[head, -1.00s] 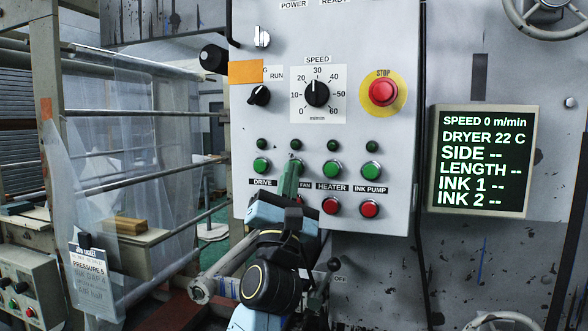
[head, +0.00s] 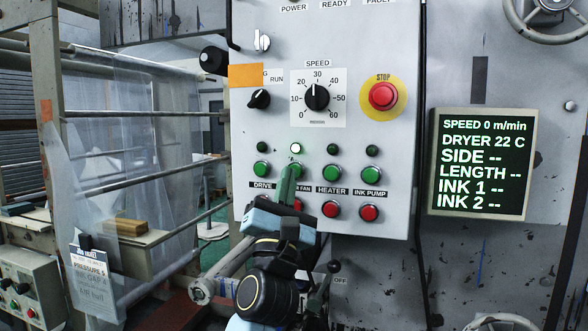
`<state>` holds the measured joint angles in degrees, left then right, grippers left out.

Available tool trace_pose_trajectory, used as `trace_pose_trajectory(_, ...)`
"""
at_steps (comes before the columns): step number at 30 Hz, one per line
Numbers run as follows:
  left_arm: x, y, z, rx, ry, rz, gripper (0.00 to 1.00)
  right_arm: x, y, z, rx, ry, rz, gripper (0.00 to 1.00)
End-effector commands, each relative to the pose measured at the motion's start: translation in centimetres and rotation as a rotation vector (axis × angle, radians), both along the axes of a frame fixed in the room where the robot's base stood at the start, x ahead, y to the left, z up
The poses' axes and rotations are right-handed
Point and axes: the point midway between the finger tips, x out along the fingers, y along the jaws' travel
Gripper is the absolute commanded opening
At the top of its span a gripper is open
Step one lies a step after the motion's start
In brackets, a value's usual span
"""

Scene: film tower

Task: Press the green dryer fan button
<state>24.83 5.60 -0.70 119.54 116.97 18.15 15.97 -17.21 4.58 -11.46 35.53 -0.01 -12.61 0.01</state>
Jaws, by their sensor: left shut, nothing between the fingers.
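The green dryer fan button is in the second column of the control panel (head: 350,225), above a label of which only "FAN" shows. My left gripper (head: 291,168) is shut and empty, its green fingertips in front of that button and hiding most of it. I cannot tell whether the tips touch it. The small lamp above it (head: 295,148) is lit white. The lamps over the other columns are dark. My right gripper is not in view.
Close by are the green drive button (head: 261,169), the green heater button (head: 331,173) and red buttons below. A red stop button (head: 383,96) sits higher. The display (head: 482,163) reads speed 0 and dryer 22 C. A lever (head: 334,266) stands below the panel.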

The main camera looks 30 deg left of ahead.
Motion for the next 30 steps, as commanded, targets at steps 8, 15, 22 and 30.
trace_pose_trajectory(8,-0.2,0.0,0.0,0.0,0.0,0.0,0.0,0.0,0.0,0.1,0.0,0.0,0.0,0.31)
trace_pose_trajectory(15,-2.3,-0.6,0.2,-0.001,0.0,-0.001,0.0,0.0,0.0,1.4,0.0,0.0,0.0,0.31)
trace_pose_trajectory(22,-4.4,-1.1,0.1,0.0,0.0,0.0,0.0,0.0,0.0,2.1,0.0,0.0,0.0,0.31)
trace_pose_trajectory(30,-4.9,-1.2,0.0,0.0,-0.001,0.001,0.0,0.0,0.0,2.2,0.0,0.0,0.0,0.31)
